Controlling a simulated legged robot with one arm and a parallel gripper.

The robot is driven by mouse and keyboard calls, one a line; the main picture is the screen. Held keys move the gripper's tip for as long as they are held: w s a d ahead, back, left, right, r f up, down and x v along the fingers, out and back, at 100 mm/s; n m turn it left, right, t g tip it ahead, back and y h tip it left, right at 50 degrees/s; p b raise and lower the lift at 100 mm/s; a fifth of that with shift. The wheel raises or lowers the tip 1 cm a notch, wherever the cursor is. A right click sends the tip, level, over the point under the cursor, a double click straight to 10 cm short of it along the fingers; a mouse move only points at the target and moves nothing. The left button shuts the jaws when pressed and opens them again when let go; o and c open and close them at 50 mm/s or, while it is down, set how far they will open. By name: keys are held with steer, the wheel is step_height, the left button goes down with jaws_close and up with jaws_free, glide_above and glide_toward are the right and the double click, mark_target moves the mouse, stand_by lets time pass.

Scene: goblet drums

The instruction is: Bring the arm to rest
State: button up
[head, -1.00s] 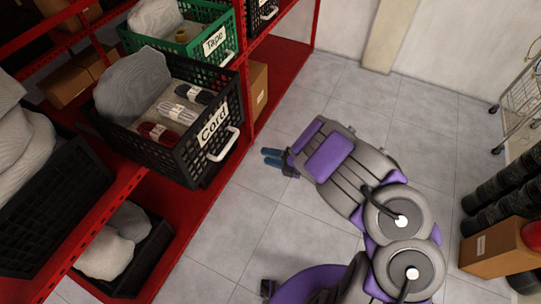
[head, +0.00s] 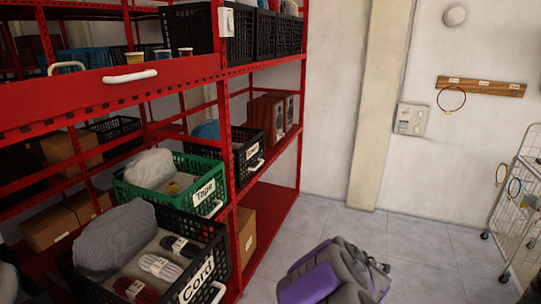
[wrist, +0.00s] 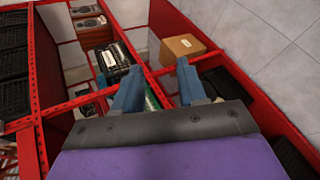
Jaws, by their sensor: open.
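My gripper (wrist: 160,80) shows in the wrist view with its two blue fingers apart and nothing between them. Beyond the fingers are the red shelf frame and crates. In the head view my purple and grey arm is at the bottom centre, over the floor and right of the red shelf (head: 262,72). The fingers cannot be made out in the head view.
The shelf holds a black Cord crate (head: 215,245), a green Tape crate (head: 128,194) and a cardboard box (head: 246,232). A wire cart (head: 515,215) stands right. Grey floor (head: 430,245) between is clear.

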steer(key=s+d+r+m+g+h+b, duration=0.1)
steer(key=s+d+r+m+g+h, duration=0.2)
steer(key=s+m, duration=0.35)
steer(key=s+d+r+m+g+h, duration=0.1)
steer(key=s+d+r+m+h, duration=0.1)
steer(key=s+d+r+m, duration=0.4)
steer(key=s+a+f+m+g+y, duration=0.1)
steer(key=s+a, duration=0.4)
steer(key=s, duration=0.6)
steer(key=s+a+f+m+g+y+b, duration=0.1)
steer(key=s+a+g, duration=0.4)
steer(key=s, duration=0.6)
steer(key=s+a+f+m+g+y+b, duration=0.1)
steer(key=s+a+m+g+y, duration=0.2)
steer(key=s, duration=0.8)
steer(key=a+m, duration=0.2)
steer(key=a, duration=0.2)
steer(key=shift+s+f+g, duration=0.15)
steer(key=shift+s+g, duration=0.15)
steer(key=shift+s, duration=0.1)
